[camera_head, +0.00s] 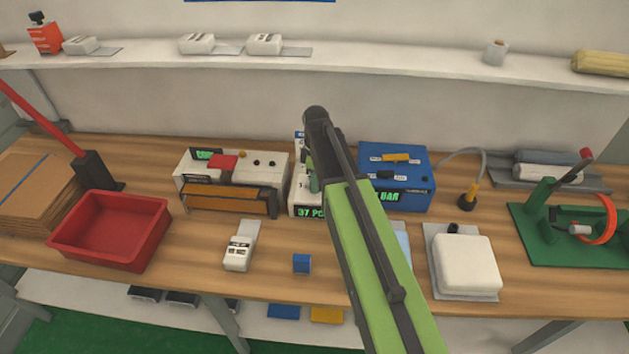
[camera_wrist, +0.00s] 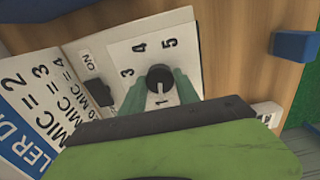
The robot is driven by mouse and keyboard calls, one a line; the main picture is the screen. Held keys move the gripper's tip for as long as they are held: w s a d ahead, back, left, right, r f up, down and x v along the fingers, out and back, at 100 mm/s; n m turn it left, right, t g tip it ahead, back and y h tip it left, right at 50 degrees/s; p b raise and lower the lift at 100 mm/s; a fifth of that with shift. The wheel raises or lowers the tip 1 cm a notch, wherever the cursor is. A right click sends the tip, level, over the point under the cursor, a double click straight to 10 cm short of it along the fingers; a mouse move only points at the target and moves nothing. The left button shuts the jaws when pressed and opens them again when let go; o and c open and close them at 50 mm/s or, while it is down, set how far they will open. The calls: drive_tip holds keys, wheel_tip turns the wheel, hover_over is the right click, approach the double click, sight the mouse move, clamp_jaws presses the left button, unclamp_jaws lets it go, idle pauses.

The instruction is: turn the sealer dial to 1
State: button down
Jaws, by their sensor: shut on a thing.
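In the wrist view the sealer dial is a round black knob (camera_wrist: 160,74) on a white plate (camera_wrist: 121,46) marked with numerals. The 3, 4 and 5 show beyond the knob, and the 1 is on the side near my gripper. A pale pointer line on the knob points down toward the 1. The 2 is not seen. My gripper's green fingers (camera_wrist: 161,82) stand on either side of the knob, shut on it. In the head view my green arm covers most of the white sealer (camera_head: 300,197), and the dial is hidden.
A black switch (camera_wrist: 99,92) marked ON and a placard (camera_wrist: 30,105) with MIC lines sit left of the dial. A blue box (camera_head: 421,170) stands close right of the sealer. A small blue cube (camera_head: 302,263) lies in front. A red tray (camera_head: 105,232) is at left.

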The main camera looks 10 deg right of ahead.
drive_tip(key=shift+w, duration=0.1)
idle(0.5)
drive_tip(key=c, duration=0.9)
unclamp_jaws()
wheel_tip(320, 180, up, 17)
drive_tip(key=p, duration=1.7)
drive_tip(key=shift+r, duration=0.2)
